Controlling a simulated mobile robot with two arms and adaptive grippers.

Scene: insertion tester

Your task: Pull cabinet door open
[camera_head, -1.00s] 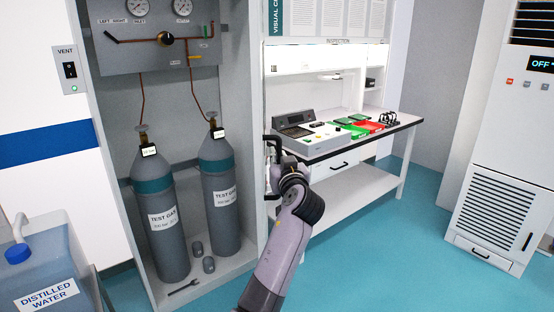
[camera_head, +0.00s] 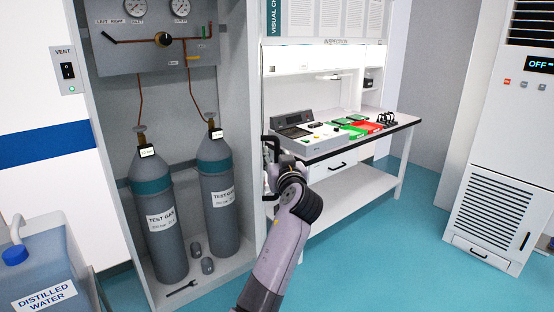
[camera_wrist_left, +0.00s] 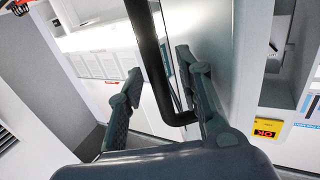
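The grey cabinet (camera_head: 234,90) stands open at the front, with two gas cylinders inside. Its door panel (camera_wrist_left: 208,25) shows at a steep angle in the left wrist view, with a black bar handle (camera_wrist_left: 150,60) on it. The handle (camera_head: 265,150) also shows at the cabinet's right edge in the head view. My left gripper (camera_head: 272,172) is at this handle. In the left wrist view the fingers of my left gripper (camera_wrist_left: 158,75) are apart, with the bar between them and gaps showing on both sides. My right gripper is not in view.
A workbench (camera_head: 372,140) with a tester and colored trays stands right of the cabinet. A white unit (camera_head: 505,140) stands at the far right. A distilled water container (camera_head: 40,262) is at lower left. The teal floor (camera_head: 390,240) in between is clear.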

